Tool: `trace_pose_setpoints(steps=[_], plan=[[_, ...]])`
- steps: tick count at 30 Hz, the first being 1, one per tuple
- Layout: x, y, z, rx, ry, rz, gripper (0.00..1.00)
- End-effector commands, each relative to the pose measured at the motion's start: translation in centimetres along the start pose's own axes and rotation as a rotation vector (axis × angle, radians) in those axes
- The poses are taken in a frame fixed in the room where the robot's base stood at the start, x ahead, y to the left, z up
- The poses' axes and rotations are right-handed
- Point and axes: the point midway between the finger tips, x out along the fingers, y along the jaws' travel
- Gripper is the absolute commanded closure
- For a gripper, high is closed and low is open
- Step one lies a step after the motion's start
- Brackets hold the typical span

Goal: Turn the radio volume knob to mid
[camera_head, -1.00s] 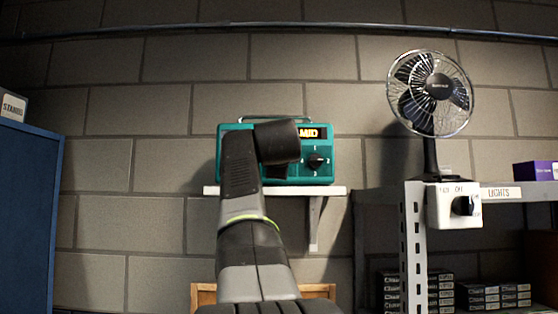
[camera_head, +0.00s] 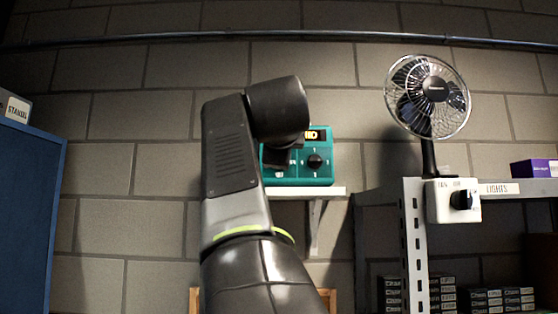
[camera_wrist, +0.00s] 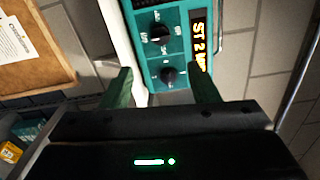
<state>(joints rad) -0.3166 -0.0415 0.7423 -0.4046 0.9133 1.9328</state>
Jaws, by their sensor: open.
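The teal radio (camera_head: 325,175) sits on a small wall shelf, partly hidden by my arm in the head view. In the wrist view the radio (camera_wrist: 180,52) appears turned sideways, with two black knobs. One knob (camera_wrist: 158,33) is higher in the picture, with small word-like labels I cannot read surely. The other knob (camera_wrist: 168,75) lies between my fingertips in the picture; it also shows in the head view (camera_head: 315,161). The lit display (camera_wrist: 200,45) reads "ST 2" and more, cut by shadow. My gripper (camera_wrist: 162,80) is open and empty, apparently short of the radio face.
The white shelf (camera_head: 325,191) holds the radio. A desk fan (camera_head: 430,95) and a switch box (camera_head: 453,201) are on the metal rack at the right. A blue cabinet (camera_head: 28,210) stands at the left. A cork board (camera_wrist: 40,45) shows in the wrist view.

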Motion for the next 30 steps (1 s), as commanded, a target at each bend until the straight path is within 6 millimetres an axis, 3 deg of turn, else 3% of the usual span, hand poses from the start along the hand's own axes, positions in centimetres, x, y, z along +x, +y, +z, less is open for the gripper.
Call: trace_pose_setpoints(steps=[14,20,30], plan=[[-0.1,0.1,0.1,-0.060,0.006,0.006,0.45],[0.5,0.5,0.6,-0.432,0.044,0.042,0.45],[1.3,1.2,1.6,-1.285,0.102,0.155,0.45]])
